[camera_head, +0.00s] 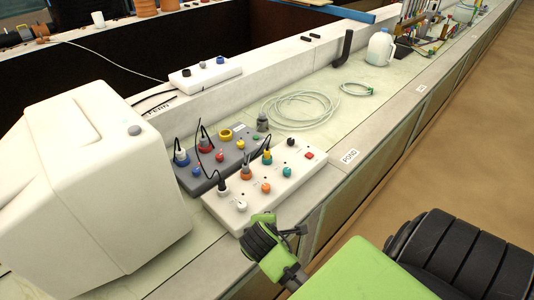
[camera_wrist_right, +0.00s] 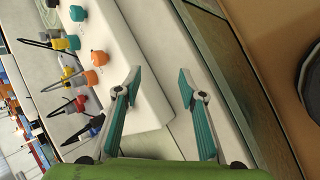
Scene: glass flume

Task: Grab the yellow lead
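A plug with a yellow collar (camera_wrist_right: 74,42) and a black lead running from it shows at the upper left of the right wrist view. It stands among several coloured plugs and knobs. In the head view the white control box (camera_head: 278,187) carries plugs with black leads; which one is the yellow lead is too small to tell. A yellow ring (camera_head: 225,134) sits on the grey control box. My right gripper (camera_wrist_right: 157,92) is open and empty, beside the white box's edge and apart from the yellow plug. It shows small in the head view (camera_head: 298,232). My left gripper is out of view.
A large white casing (camera_head: 95,175) stands left of the boxes. A coil of clear tubing (camera_head: 300,108), a dark bent pipe (camera_head: 344,48) and a white jug (camera_head: 380,48) lie further along the ledge. Another small white box (camera_head: 205,74) sits behind. Brown floor is open at right.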

